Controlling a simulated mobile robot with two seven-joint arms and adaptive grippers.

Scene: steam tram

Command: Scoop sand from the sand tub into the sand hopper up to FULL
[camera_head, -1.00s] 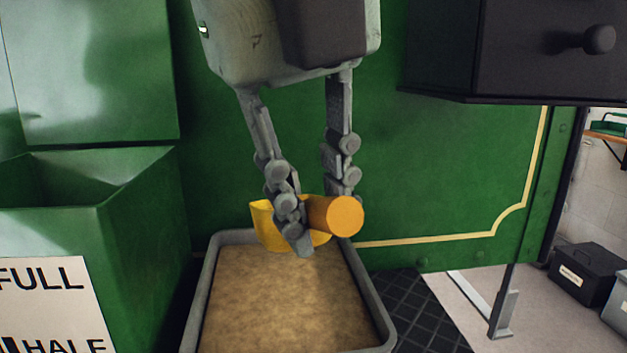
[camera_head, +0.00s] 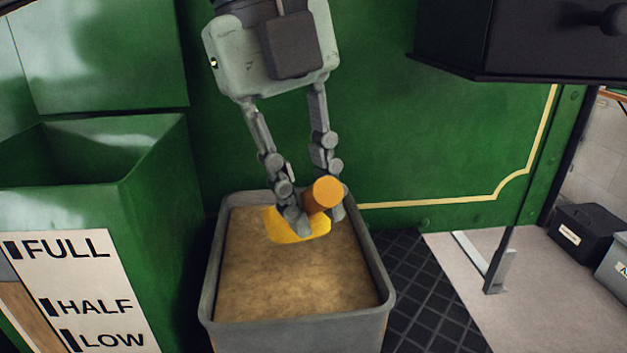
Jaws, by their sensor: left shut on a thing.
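The grey sand tub (camera_head: 300,325) stands at the lower middle, filled with brown sand. My left gripper (camera_head: 317,213) reaches down over the tub's far part, shut on the orange handle (camera_head: 323,194) of a yellow scoop (camera_head: 285,228). The scoop's bowl is at the sand surface near the far rim; its lower part seems sunk in the sand. The green sand hopper (camera_head: 150,165) stands to the left, its top open. Its front label (camera_head: 90,290) reads FULL, HALF and LOW, with a brown sand strip showing in a gauge at its left edge. My right gripper is not in view.
A black box with a knob (camera_head: 520,45) overhangs at the upper right. A green wall (camera_head: 440,140) stands behind the tub. Dark patterned flooring lies right of the tub.

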